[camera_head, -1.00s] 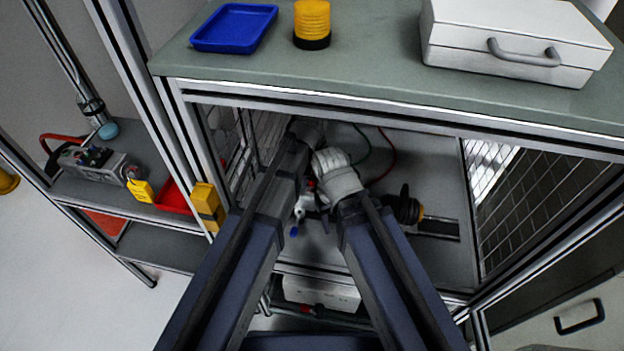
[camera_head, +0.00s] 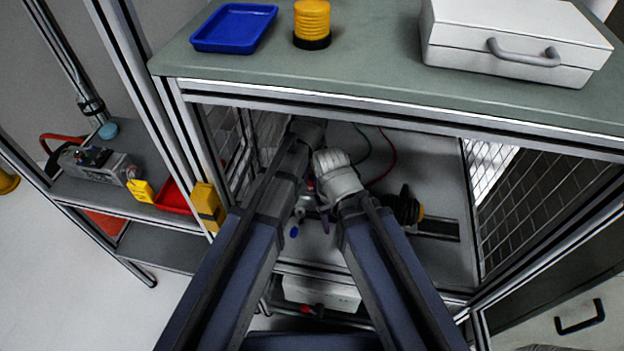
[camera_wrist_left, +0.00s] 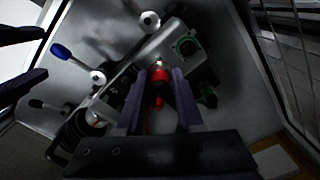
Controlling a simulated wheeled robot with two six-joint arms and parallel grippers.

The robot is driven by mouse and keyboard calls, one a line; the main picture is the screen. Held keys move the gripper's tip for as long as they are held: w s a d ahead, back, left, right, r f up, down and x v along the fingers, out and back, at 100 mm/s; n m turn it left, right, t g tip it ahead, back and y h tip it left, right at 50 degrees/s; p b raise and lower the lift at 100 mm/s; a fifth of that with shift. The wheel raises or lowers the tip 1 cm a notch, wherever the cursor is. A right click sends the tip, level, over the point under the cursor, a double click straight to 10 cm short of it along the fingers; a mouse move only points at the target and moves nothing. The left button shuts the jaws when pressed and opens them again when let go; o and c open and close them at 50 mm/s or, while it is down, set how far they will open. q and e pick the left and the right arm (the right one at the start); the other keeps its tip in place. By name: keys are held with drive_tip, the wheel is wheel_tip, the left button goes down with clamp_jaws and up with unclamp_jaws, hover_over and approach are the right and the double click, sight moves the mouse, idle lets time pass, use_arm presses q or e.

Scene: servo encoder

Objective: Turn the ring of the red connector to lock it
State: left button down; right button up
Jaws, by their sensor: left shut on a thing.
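The red connector (camera_wrist_left: 158,88) stands out from a grey metal housing (camera_wrist_left: 148,58) in the left wrist view. My left gripper (camera_wrist_left: 160,100) is shut on the connector, with one dark finger along each side of it. The fingers hide part of its sides, and any lock mark on the ring cannot be made out. In the head view my wrists and arms hide most of the connector. Two dark fingers of my right gripper (camera_wrist_left: 44,54) reach in at the left edge of the left wrist view, apart, with nothing between them.
A green-ringed port (camera_wrist_left: 186,46) and a blue-tipped lever (camera_wrist_left: 62,52) are close by. A black ribbed part (camera_head: 406,207) lies right of my arms inside the framed bay. The bench top (camera_head: 370,55) overhangs it, and mesh panels (camera_head: 510,200) close the sides.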

use_arm(q)
drive_tip(key=shift+m, duration=0.4)
drive_tip(key=c, duration=0.8)
unclamp_jaws()
drive_tip(key=shift+r, duration=0.1)
wheel_tip(320, 180, up, 8)
drive_tip(key=p, duration=0.8)
drive_tip(key=shift+f, duration=0.2)
